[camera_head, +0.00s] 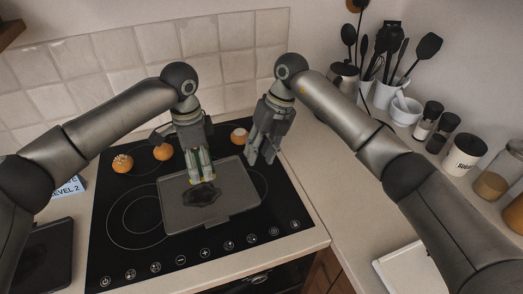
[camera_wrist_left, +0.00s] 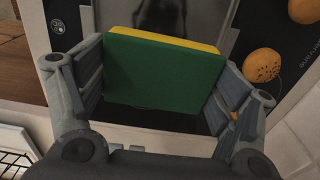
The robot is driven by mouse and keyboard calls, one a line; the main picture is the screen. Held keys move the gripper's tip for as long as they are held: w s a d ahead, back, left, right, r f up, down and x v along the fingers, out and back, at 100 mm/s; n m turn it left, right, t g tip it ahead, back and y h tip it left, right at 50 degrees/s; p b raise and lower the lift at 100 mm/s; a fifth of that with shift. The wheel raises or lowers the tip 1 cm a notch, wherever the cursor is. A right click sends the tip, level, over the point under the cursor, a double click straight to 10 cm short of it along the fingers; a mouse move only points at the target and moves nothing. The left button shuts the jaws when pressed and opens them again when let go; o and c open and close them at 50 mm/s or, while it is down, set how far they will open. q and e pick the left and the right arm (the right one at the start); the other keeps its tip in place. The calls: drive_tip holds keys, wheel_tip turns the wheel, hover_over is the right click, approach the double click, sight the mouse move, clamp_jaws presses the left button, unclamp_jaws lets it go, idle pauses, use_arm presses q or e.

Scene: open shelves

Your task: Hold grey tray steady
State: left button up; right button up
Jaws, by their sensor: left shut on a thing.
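The grey tray (camera_head: 231,212) lies on the black cooktop, with a dark stain (camera_head: 203,196) on its surface. My left gripper (camera_head: 202,178) is over the upper left part of the tray, shut on a green and yellow sponge (camera_wrist_left: 165,72). The sponge's lower edge is at or just above the stain; I cannot tell if it touches. My right gripper (camera_head: 259,160) points down at the tray's upper right corner. Its fingers look apart, with nothing seen between them. The tray (camera_wrist_left: 120,12) also shows in part behind the sponge in the left wrist view.
Oranges or similar round pastries (camera_head: 123,163) sit along the back of the black cooktop (camera_head: 130,247). Utensil pots, a mortar (camera_head: 405,111) and jars stand at the right. A white board (camera_head: 405,272) lies on the right counter. A tiled wall closes the back.

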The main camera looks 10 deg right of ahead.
sight(249, 190)
drive_tip(key=x, duration=1.1)
drive_tip(key=shift+s+d+f, duration=0.1)
drive_tip(key=shift+s+f, duration=0.1)
drive_tip(key=shift+f, duration=0.25)
drive_tip(key=shift+c, duration=0.3)
clamp_jaws()
drive_tip(key=shift+s, duration=0.1)
drive_tip(key=shift+c, duration=1.8)
unclamp_jaws()
drive_tip(key=shift+f, duration=0.1)
